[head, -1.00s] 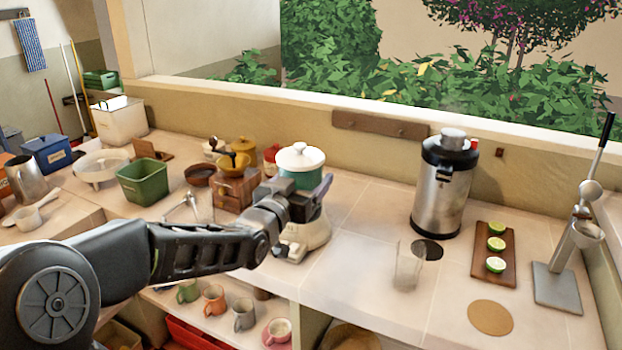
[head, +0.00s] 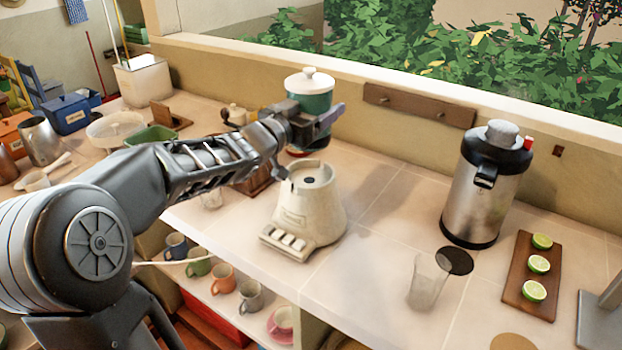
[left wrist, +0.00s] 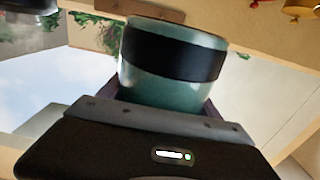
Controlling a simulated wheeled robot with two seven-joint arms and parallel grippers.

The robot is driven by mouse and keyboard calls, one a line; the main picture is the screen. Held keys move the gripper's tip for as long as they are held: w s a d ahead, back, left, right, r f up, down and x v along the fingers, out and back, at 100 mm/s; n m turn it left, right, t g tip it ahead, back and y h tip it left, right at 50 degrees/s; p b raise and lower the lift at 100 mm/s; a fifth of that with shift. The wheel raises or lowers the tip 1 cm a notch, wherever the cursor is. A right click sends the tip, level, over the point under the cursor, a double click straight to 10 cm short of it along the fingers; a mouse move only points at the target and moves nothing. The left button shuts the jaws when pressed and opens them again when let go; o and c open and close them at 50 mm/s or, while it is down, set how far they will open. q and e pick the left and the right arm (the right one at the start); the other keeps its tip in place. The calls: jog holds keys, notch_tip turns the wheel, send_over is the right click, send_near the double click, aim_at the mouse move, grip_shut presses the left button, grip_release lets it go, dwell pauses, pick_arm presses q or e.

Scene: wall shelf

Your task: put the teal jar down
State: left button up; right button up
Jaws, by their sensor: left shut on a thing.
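The teal jar (head: 311,101) has a white lid with a knob and is upright in the head view. My left gripper (head: 322,118) is shut on it and holds it up beyond the cream appliance base (head: 309,208). The base has a row of buttons and an open top with a dark centre. In the left wrist view the jar (left wrist: 165,75) fills the middle, with a black band around it. My left gripper (left wrist: 160,120) is in front of its lower part. The jar's underside is partly hidden by my arm. My right gripper is not in view.
A steel dispenser (head: 485,190), a clear glass (head: 428,282) and a board (head: 528,285) with limes stand on the right. A green bin (head: 150,136) and a white bowl (head: 112,130) are at left. Counter between base and dispenser is clear. Mugs (head: 222,280) sit on the shelf below.

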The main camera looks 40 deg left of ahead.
pick_arm(q)
jog(key=shift+f, duration=2.4)
notch_tip(320, 180, down, 5)
jog(key=shift+r, duration=0.15)
jog(key=shift+f+b, duration=0.25)
jog(key=shift+b, duration=0.25)
jog(key=o, duration=1.9)
